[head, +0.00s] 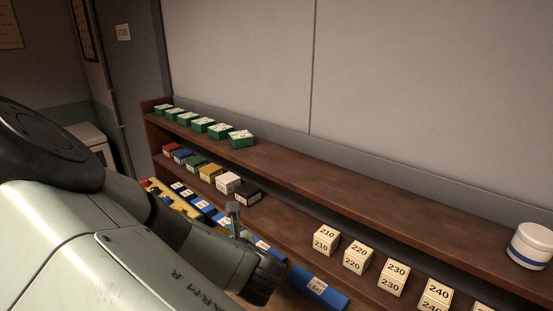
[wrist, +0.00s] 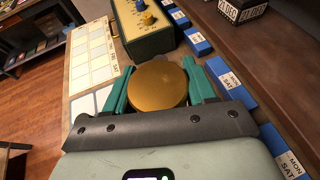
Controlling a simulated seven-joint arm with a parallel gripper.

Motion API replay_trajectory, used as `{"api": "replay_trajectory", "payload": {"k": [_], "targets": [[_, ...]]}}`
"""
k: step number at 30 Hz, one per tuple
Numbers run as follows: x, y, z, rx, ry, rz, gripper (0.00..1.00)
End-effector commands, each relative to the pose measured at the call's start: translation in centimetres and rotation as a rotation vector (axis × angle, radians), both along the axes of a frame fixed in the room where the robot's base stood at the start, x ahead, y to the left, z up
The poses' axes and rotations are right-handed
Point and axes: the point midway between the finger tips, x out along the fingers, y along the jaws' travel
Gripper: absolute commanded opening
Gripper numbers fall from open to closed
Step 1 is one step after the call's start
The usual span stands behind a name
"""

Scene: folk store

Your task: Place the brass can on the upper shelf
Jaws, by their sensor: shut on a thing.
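The brass can (wrist: 158,84) shows in the wrist view as a round gold top between the two teal fingers of my gripper (wrist: 158,78). My gripper is shut on it. In the head view the can is hidden behind my arm, and a small part of the gripper shows in front of the lower shelf. The upper shelf (head: 335,185) is a long dark wooden board along the wall. It holds green boxes (head: 220,131) at its left end and a white jar with a blue band (head: 531,246) at its right end. Its middle is bare.
The lower shelf (head: 285,218) carries small coloured boxes (head: 209,172) and cream numbered blocks (head: 357,255). Blue labelled boxes (head: 318,288) line the counter below. In the wrist view, a green box with knobs (wrist: 146,30) stands just beyond the can, beside a pale chart (wrist: 93,60).

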Motion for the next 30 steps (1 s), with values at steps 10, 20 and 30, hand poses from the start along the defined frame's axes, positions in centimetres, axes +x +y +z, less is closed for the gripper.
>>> {"api": "replay_trajectory", "payload": {"k": [10, 20, 30], "targets": [[1.9, -3.4, 9.7, 0.012, -0.008, 0.046, 0.2], [2.4, -10.1, 18.1, 0.007, -0.013, 0.077, 0.2], [1.4, -21.2, 24.2, -0.001, -0.006, 0.101, 0.2]]}}
